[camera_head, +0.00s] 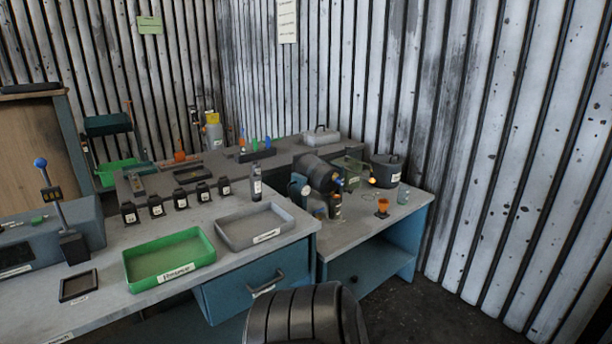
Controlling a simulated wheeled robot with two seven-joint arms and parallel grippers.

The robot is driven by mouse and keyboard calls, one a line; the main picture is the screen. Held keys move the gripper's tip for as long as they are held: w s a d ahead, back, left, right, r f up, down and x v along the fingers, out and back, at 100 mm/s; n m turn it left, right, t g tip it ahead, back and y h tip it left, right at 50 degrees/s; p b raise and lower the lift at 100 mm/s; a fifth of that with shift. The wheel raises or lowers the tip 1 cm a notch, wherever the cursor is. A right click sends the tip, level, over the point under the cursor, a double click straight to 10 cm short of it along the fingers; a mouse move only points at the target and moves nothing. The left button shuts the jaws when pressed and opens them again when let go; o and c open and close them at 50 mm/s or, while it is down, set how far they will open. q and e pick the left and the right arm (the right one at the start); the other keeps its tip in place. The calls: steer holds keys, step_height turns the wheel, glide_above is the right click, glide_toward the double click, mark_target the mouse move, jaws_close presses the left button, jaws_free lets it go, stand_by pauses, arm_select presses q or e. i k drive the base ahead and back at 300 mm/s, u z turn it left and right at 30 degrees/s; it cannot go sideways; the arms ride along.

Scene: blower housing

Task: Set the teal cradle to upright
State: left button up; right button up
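A small teal-grey part (299,187) stands on the lower bench at the right, at the left end of a dark ribbed drum (318,173). It may be the teal cradle, but it is too small and too crowded to be sure. The drum looks tilted. Small bottles and tools hide part of its base, so the cradle's exact angle cannot be told. Neither of my grippers can be made out in this view.
A green tray (170,278) and a grey tray (221,235) lie on the near bench. A lever with a blue knob (41,163) stands at the left. A black bucket (386,172) and an orange cup (382,207) are at the right. A dark ribbed shape fills the bottom middle.

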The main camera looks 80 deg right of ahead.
mark_target(320, 175)
steer(key=z, duration=3)
steer(key=i, duration=2.15)
steer(key=u, duration=0.4)
